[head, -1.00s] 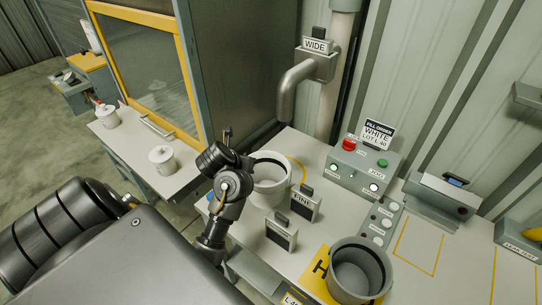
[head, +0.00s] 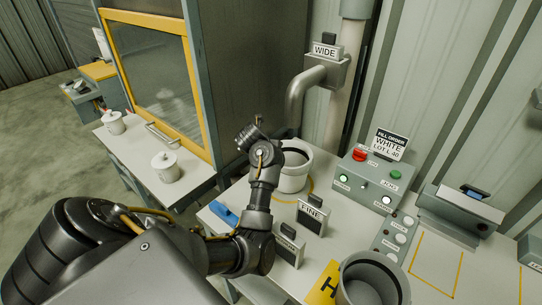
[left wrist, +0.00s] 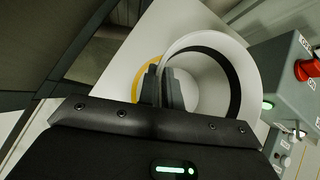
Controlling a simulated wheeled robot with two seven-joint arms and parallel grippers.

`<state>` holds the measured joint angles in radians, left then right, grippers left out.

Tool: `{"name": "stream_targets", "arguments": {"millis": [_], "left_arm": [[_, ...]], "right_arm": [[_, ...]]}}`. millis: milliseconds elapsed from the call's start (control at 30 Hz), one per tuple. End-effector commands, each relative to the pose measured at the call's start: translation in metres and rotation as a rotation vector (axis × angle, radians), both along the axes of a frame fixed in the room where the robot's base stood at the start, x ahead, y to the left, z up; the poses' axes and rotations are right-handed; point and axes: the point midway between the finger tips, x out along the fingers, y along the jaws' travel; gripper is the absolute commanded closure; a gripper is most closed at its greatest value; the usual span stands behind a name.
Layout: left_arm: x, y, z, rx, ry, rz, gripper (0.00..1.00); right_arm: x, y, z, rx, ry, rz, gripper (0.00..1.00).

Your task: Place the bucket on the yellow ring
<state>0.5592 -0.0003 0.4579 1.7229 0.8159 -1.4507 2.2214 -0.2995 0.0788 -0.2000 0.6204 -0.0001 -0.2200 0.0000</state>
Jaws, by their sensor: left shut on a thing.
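The white bucket (head: 294,178) stands upright at the back of the bench, under the bent pipe. It also shows in the left wrist view (left wrist: 244,84), open end towards the camera. The yellow ring (head: 311,187) shows as an arc beside and below the bucket, which hides the rest. In the left wrist view part of the ring (left wrist: 143,78) shows left of the fingers. The bucket overlaps the ring; I cannot tell whether it touches the bench. My left gripper (left wrist: 163,88) is shut on the bucket's near wall at the rim. My right gripper is out of view.
The FINE block (head: 312,217) and another labelled block (head: 288,246) stand close in front. A grey bucket (head: 372,282) is at the front right. The control box (head: 370,184) stands right of the white bucket. The pipe (head: 300,92) hangs above.

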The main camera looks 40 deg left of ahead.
Motion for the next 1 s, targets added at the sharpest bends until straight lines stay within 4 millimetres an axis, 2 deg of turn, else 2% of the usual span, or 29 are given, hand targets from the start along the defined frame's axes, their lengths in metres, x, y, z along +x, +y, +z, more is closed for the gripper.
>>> {"name": "stream_targets", "arguments": {"millis": [100, 467, 500, 667, 1000], "left_arm": [[0.0004, -0.0003, -0.0101, -0.001, -0.002, 0.0, 1.0], [0.0002, 0.0002, -0.0132, -0.001, -0.002, 0.002, 1.0], [0.0001, 0.0, -0.014, 0.0, -0.001, 0.001, 0.93], [0.0, 0.0002, -0.0134, 0.0, -0.001, 0.001, 0.72], [-0.0003, 0.0006, -0.0083, 0.003, 0.0, 0.0, 0.72]], "right_arm": [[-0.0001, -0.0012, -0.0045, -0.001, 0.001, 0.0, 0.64], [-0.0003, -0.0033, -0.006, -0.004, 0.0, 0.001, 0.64], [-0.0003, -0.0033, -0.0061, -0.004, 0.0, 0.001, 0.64], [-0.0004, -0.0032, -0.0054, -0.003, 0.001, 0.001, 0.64], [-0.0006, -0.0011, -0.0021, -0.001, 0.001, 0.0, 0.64]]}}
